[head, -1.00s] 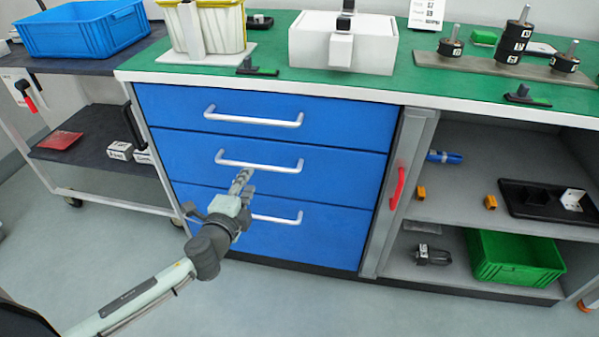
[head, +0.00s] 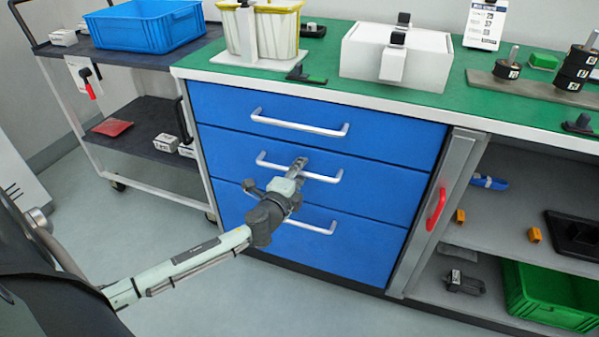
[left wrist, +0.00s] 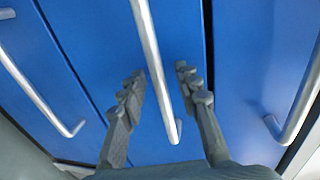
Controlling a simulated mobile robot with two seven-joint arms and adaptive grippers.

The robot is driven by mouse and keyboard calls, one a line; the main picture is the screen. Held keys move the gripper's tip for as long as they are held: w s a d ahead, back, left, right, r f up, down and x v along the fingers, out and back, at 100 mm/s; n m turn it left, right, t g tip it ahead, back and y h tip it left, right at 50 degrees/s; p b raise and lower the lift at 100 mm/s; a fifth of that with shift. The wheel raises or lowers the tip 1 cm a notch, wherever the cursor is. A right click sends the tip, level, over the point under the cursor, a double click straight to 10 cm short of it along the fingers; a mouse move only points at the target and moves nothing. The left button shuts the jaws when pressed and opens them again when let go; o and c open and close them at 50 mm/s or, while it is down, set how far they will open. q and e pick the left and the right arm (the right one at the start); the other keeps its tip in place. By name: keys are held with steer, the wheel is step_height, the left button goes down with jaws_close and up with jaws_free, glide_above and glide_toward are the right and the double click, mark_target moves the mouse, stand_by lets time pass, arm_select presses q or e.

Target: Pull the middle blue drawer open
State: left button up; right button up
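The middle blue drawer (head: 380,183) is in the cabinet under the green worktop, and its front looks flush with the drawers above and below. Its silver bar handle (head: 268,162) runs across the front. My left gripper (head: 299,164) is at the middle of this handle. In the left wrist view the left gripper (left wrist: 159,82) is open, with one finger on each side of the handle (left wrist: 153,60). Gaps show between the bar and both fingers. Depth is hard to judge. My right gripper is not in view.
The top drawer (head: 390,140) and bottom drawer (head: 360,238) have similar handles. A red-handled door edge (head: 437,210) and open shelves stand to the right. A trolley with a blue crate (head: 145,30) stands left. Floor in front is clear.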

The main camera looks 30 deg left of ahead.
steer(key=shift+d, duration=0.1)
arm_select(q)
jaws_close()
stand_by(0.3)
steer(key=shift+s, duration=0.1)
